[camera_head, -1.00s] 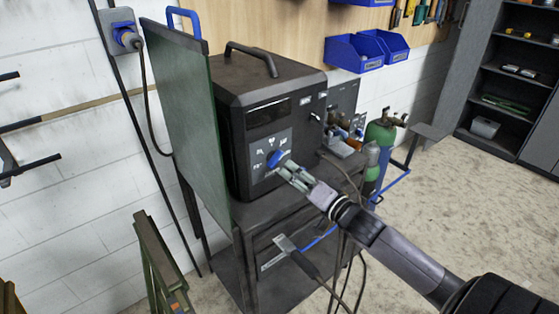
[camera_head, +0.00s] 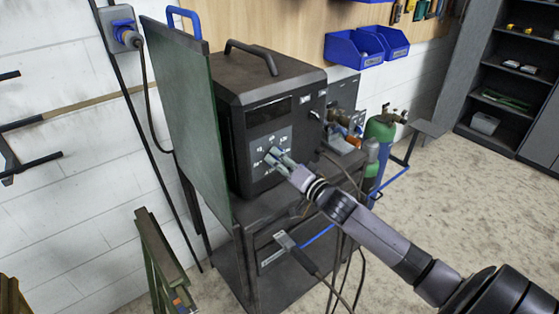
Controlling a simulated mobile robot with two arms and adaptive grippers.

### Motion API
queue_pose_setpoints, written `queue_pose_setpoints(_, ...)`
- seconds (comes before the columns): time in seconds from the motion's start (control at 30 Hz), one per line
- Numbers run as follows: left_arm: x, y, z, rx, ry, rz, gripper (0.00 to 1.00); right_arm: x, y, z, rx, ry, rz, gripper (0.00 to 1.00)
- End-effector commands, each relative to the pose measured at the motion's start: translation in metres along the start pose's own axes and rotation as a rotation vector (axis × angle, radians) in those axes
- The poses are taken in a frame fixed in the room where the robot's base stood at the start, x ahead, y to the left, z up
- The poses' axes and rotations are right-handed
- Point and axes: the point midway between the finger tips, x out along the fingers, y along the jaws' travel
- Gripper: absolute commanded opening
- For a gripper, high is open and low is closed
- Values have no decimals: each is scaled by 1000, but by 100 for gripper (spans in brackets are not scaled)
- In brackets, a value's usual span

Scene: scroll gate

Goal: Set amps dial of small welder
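The small welder (camera_head: 265,108) is a black box with a top handle, standing on a dark metal cart. Its amps dial (camera_head: 271,158) is a blue knob on a grey marked panel (camera_head: 261,146) on the front face. My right gripper (camera_head: 277,157) is at the dial, its fingers pointing at the panel and covering most of the knob. Only a little blue shows by the fingertips. I cannot tell whether the fingers are closed on the knob. My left gripper is out of view.
A green welding screen (camera_head: 190,120) stands close along the welder's left side. Gas bottles (camera_head: 380,140) stand behind on the right. A clamp with a cable (camera_head: 288,242) hangs at the cart's front. Open concrete floor (camera_head: 470,190) lies to the right.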

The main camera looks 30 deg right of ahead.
Motion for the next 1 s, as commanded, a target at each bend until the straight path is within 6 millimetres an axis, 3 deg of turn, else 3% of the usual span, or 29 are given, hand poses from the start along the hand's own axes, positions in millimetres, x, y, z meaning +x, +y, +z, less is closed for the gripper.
queue_pose_setpoints(0.33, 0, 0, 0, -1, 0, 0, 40, 0, 0, 0, 0, 0, 0, 0)
queue_pose_setpoints(0.77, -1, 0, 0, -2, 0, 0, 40, 0, 0, 0, -14, 0, 1, 0)
queue_pose_setpoints(1.0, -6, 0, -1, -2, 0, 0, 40, 0, 0, -1, -106, 1, 2, 0)
